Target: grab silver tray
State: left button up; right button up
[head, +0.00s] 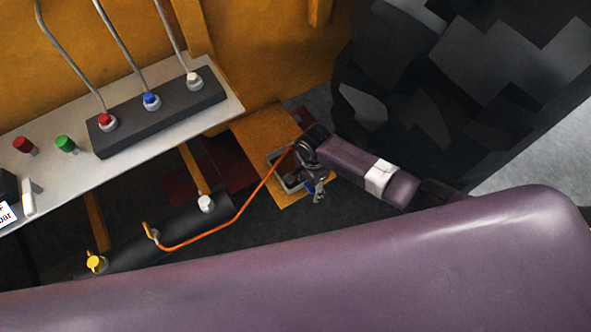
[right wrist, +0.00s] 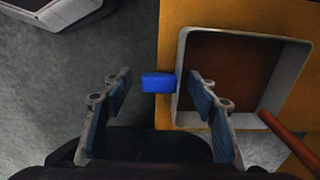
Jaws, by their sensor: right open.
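The silver tray (right wrist: 247,33) is a square, open tray with a pale grey rim and brown inside. It sits on a yellow-orange surface in the right wrist view, and partly shows in the head view (head: 292,187) beside my right arm. A blue tab (right wrist: 158,82) sticks out from its left wall. My right gripper (right wrist: 160,90) is open, with one finger left of the tab and the other overlapping the tray's left wall. The tab appears between the fingers; contact cannot be told. My left gripper is not in view.
An orange hose (head: 222,229) runs from a dark cylinder (head: 175,232) towards the tray. A pale bench (head: 62,174) with a valve block (head: 155,125) and coloured knobs stands left. Grey floor (right wrist: 60,75) lies left of the tray.

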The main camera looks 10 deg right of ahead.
jog(key=shift+c, duration=0.7)
grip_shut()
